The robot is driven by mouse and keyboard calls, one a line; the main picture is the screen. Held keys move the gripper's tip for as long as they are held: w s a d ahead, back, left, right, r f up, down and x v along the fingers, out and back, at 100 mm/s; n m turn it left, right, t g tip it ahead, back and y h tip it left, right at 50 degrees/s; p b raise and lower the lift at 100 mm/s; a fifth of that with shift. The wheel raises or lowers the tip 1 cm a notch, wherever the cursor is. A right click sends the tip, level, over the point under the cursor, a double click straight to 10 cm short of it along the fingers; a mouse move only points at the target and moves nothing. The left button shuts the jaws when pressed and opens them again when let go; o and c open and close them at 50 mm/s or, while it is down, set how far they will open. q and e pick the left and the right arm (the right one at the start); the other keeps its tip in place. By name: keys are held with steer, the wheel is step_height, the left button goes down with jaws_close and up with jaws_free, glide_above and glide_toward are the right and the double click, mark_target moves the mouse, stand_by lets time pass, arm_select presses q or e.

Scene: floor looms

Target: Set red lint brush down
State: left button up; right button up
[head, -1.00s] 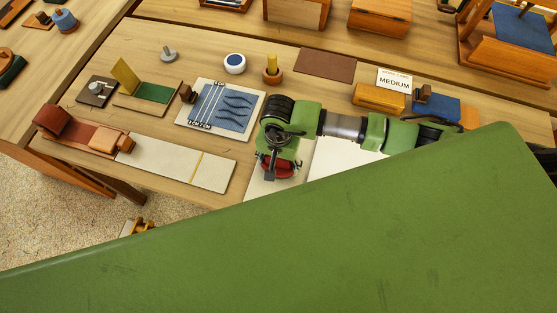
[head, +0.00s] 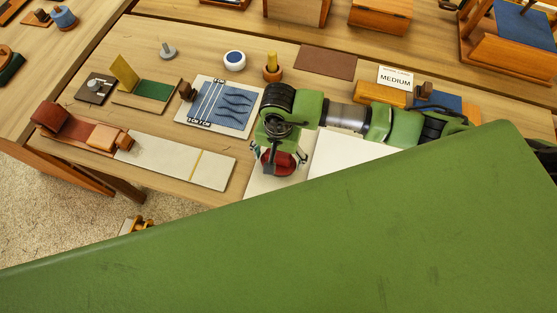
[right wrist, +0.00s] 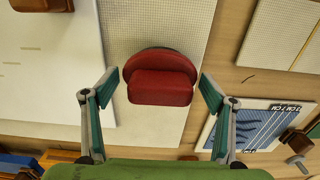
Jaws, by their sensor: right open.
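The red lint brush (right wrist: 161,78) lies between the fingertips of my right gripper (right wrist: 158,84) in the right wrist view, over a pale textured mat (right wrist: 155,25). A gap shows between the brush and each finger, so the gripper is open around it. In the head view, the brush (head: 280,163) shows under my right gripper (head: 278,160), partly hidden by it, above the near edge of the pale mat (head: 258,184). The brush appears to rest on the mat. My left gripper is not seen.
A white board (head: 340,150) lies right of the mat. A long pale strip (head: 170,158) with a red roll (head: 55,120) lies left. My green body covers the foreground.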

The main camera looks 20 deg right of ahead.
step_height(320, 180, up, 9)
steer(key=b, duration=0.2)
steer(key=shift+b, duration=0.35)
steer(key=shift+r, duration=0.35)
